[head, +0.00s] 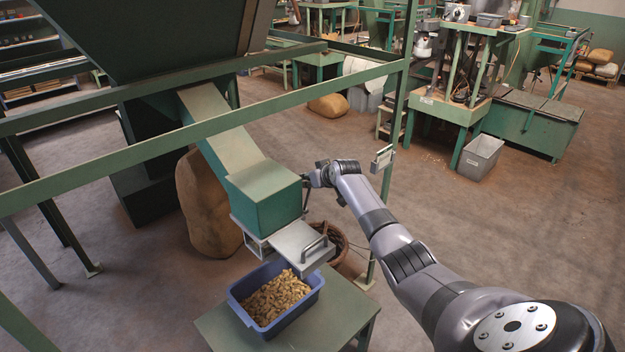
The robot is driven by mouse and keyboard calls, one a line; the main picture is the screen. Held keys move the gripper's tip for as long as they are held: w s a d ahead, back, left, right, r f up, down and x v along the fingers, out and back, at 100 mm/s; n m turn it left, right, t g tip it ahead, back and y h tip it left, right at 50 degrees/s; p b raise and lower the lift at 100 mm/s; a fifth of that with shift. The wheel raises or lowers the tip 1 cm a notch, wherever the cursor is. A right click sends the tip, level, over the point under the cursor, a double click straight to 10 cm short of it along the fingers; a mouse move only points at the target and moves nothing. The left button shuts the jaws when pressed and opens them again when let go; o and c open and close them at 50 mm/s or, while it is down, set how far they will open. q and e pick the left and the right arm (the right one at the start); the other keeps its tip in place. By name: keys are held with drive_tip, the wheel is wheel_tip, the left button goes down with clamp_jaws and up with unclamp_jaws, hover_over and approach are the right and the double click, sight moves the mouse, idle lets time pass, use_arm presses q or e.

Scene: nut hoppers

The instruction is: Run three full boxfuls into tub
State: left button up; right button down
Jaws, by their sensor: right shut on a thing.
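A green box (264,200) sits at the lower end of a sloping chute (222,130) under a large dark hopper (150,35). A pale metal slide with a bar handle (300,242) sticks out below the box, toward the right. A blue tub (296,318) stands below, with a heap of nuts (275,297) in it. My right gripper (314,178) is at the right side of the green box, shut on a small dark lever there, which is mostly hidden by the fingers. My left gripper is out of view.
The tub stands on a small green table (335,308). Green frame rails (130,152) cross in front of the chute, with a post (392,150) beside my right arm. A brown sack (205,205) and a wicker basket (333,240) stand close by. Open floor lies to the right.

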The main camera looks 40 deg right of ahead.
drive_tip(key=c, duration=1.4)
unclamp_jaws()
drive_tip(key=shift+w+a+r, duration=0.1)
drive_tip(key=shift+w+a, duration=0.05)
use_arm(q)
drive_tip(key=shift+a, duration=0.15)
use_arm(e)
drive_tip(key=shift+o, duration=0.6)
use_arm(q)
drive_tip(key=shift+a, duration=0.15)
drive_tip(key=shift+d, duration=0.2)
use_arm(e)
drive_tip(key=v, duration=1.2)
